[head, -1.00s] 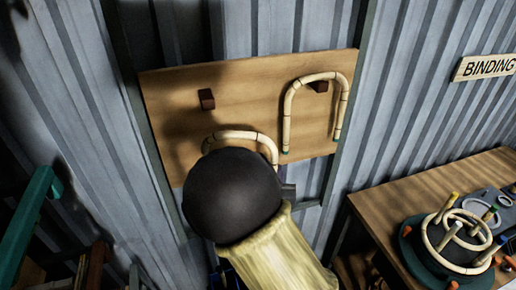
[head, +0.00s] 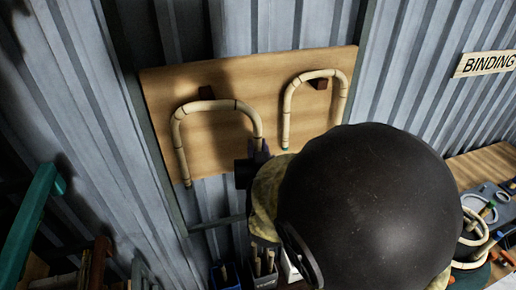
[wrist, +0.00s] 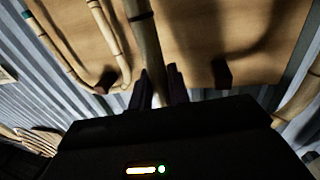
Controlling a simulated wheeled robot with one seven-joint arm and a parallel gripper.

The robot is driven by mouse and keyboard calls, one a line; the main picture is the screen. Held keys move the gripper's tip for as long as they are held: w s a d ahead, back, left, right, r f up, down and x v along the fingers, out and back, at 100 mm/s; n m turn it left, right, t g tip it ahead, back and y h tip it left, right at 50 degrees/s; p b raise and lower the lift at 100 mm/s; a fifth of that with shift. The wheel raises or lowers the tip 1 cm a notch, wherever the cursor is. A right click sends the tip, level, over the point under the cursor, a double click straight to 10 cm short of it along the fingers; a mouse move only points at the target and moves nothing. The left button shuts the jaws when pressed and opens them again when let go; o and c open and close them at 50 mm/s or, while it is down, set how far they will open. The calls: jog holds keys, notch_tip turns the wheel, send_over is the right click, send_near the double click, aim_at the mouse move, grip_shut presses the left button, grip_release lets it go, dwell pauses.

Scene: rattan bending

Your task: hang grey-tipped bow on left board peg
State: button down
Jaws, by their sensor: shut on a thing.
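The grey-tipped bow (head: 178,140) is an arched pale rattan piece with dark bands, held upright in front of the left half of the wooden board (head: 232,160). My gripper (head: 258,150) is shut on its right leg, which also shows between the fingers in the wrist view (wrist: 143,40). The left board peg (head: 206,92), a dark red-brown block, shows just above the bow's arch, which overlaps its lower part. In the wrist view the left peg (wrist: 222,72) lies between the bow's legs. I cannot tell whether the arch rests on it.
A green-tipped bow (head: 288,110) hangs around the right peg (head: 318,84). My arm covers the lower right of the head view. A workbench (head: 480,165) with a jig and rings stands at right. Bins (head: 262,272) stand below the board; a teal frame (head: 30,210) is at left.

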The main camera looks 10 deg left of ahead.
jog(key=w+a+f, duration=0.1)
jog(key=w+a, duration=0.4)
jog(key=w, duration=0.4)
jog(key=shift+a+f+b, duration=0.3)
jog(key=shift+f+b, duration=0.1)
dwell(0.9)
jog(key=shift+w, duration=0.1)
jog(key=c, duration=1.3)
grip_release()
jog(key=shift+o, duration=0.2)
jog(key=b+v, duration=0.5)
jog(key=v, duration=1.2)
jog(key=shift+s, duration=0.2)
jog(key=shift+d+b, duration=0.1)
jog(key=shift+b, duration=0.3)
